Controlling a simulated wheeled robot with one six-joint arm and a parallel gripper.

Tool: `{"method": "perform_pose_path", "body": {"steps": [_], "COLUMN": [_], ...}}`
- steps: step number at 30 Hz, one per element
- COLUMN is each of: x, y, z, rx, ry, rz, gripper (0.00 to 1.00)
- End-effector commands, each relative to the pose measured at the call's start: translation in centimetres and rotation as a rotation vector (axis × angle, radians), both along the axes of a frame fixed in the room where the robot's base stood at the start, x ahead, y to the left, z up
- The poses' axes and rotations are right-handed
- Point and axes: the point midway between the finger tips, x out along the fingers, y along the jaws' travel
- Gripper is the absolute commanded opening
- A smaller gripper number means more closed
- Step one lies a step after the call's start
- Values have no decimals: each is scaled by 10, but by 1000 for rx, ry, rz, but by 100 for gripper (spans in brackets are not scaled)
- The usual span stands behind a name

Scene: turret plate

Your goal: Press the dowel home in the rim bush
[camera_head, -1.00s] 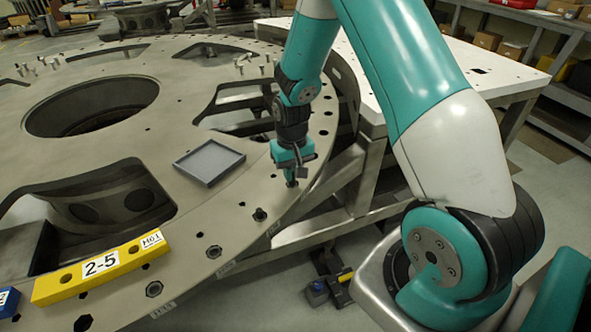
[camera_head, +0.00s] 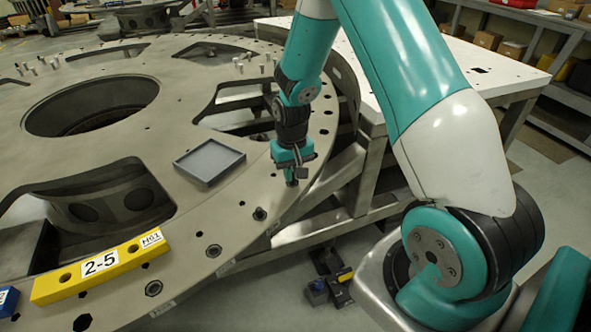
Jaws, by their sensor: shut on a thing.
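The turret plate (camera_head: 240,208) is a large grey ring with bushes and holes along its rim. My gripper (camera_head: 292,174) points down over the right side of the rim. It is shut on a small dark piece, the dowel (camera_head: 291,183), whose lower end meets the rim at a bush. The bush is mostly hidden under the gripper and dowel, and I cannot tell how deep the dowel sits.
A grey square tray (camera_head: 209,182) lies on the plate left of my gripper. A yellow bar marked 2-5 (camera_head: 100,264) lies on the front rim. Several light pins (camera_head: 241,66) stand farther back. A white-topped table (camera_head: 400,65) stands behind the arm.

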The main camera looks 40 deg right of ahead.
Motion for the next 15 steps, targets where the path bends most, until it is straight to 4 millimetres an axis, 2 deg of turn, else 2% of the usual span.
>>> {"method": "perform_pose_path", "body": {"steps": [15], "x": [-1], "y": [0], "z": [-6], "rx": [1], "ry": [2], "rz": [0], "gripper": [0]}}
